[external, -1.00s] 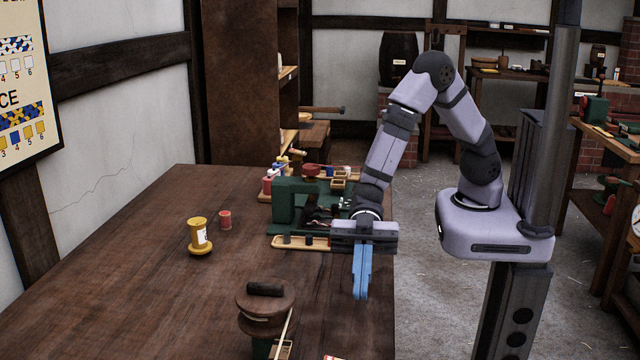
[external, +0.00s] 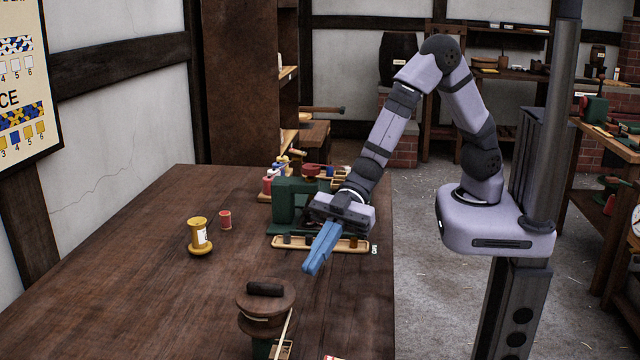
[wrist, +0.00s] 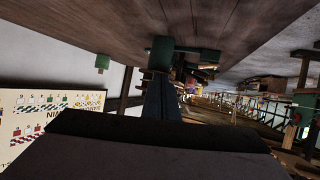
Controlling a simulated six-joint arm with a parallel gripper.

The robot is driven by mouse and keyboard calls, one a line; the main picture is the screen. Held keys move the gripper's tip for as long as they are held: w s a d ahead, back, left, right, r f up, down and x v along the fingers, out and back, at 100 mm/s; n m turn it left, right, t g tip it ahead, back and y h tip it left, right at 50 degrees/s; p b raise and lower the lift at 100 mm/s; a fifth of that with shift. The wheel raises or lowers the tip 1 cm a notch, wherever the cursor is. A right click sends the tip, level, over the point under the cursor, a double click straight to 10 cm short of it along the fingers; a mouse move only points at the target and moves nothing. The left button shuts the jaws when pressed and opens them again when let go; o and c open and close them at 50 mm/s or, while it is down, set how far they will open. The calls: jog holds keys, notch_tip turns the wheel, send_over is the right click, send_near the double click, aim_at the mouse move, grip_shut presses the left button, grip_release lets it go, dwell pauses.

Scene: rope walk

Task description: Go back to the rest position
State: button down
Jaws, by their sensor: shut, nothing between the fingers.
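My gripper (external: 312,266) has blue fingers, shut together with nothing between them. In the external view it hangs tilted down and to the left over the right part of the wooden table (external: 130,290), in front of the green machine. The wrist view shows the blue fingers (wrist: 161,98) closed, with the scene appearing upside down.
A green machine (external: 290,200) and a wooden tray (external: 345,246) stand close behind my gripper. A round wooden-topped device (external: 266,305) is in front. The table's left middle is clear.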

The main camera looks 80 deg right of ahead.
jog(key=w+d+m+t+h+p, duration=0.2)
jog(key=w+d+m+t+h, duration=0.3)
jog(key=d, duration=0.6)
jog(key=s+d+m+g+h+p, duration=0.2)
jog(key=d+m+g+h, duration=0.3)
jog(key=d, duration=1.1)
jog(key=s+d+m+g+p, duration=0.1)
jog(key=s+d, duration=0.2)
jog(key=s, duration=0.3)
jog(key=s+d+m+g+h, duration=0.1)
jog(key=s+d+m+g, duration=0.1)
jog(key=s, duration=0.4)
jog(key=s+d+r+m+g+h+p, duration=0.1)
jog(key=s+d+g, duration=0.1)
jog(key=s+d, duration=0.2)
jog(key=shift+s+p, duration=0.3)
jog(key=shift+s, duration=0.75)
jog(key=shift+r, duration=0.1)
jog(key=shift+r, duration=0.15)
